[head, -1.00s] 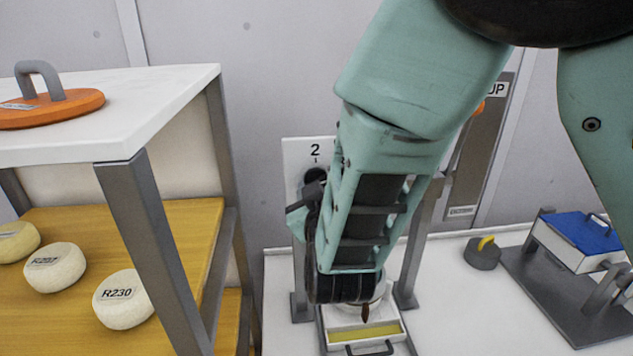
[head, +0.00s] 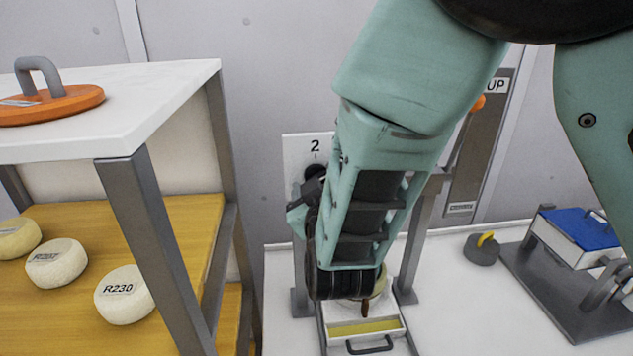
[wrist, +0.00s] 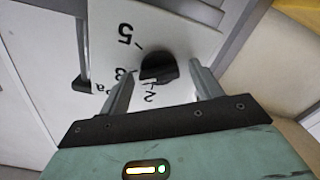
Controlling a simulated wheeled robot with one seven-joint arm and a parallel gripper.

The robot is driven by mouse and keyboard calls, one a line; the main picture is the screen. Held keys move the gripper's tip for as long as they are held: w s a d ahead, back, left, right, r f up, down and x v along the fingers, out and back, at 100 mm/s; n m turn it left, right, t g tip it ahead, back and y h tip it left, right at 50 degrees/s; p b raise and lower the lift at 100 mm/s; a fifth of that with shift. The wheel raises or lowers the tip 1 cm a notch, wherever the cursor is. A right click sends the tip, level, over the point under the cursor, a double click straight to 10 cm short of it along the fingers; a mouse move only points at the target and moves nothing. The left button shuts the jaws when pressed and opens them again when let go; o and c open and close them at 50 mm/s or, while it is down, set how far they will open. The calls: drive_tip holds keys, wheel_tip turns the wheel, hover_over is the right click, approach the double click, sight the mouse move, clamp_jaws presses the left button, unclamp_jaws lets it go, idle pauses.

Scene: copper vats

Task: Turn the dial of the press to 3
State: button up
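The press dial is a black knob (wrist: 157,67) on a white panel (wrist: 190,35) marked 5, 3 and 2 in the wrist view. The knob's pointer direction is not clear. In the head view the panel (head: 300,150) shows the 2 at the top, with the dark knob (head: 315,174) partly covered by my gripper and arm. My gripper (wrist: 162,72) is open, with one finger on each side of the knob in the picture. I cannot tell whether either finger touches it. The press frame (head: 408,285) stands below, partly hidden behind my arm.
A tray with a handle (head: 370,345) sits at the press base. A lever panel marked UP (head: 487,140) is behind my arm. A shelf with a white top (head: 110,110) and cheeses (head: 123,294) stands left. A grey weight (head: 482,249) and a blue-topped box (head: 580,232) are right.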

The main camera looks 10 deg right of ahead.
drive_tip(key=shift+s, duration=0.15)
drive_tip(key=s+b, duration=1.2)
drive_tip(key=s, duration=0.5)
drive_tip(key=shift+s, duration=0.1)
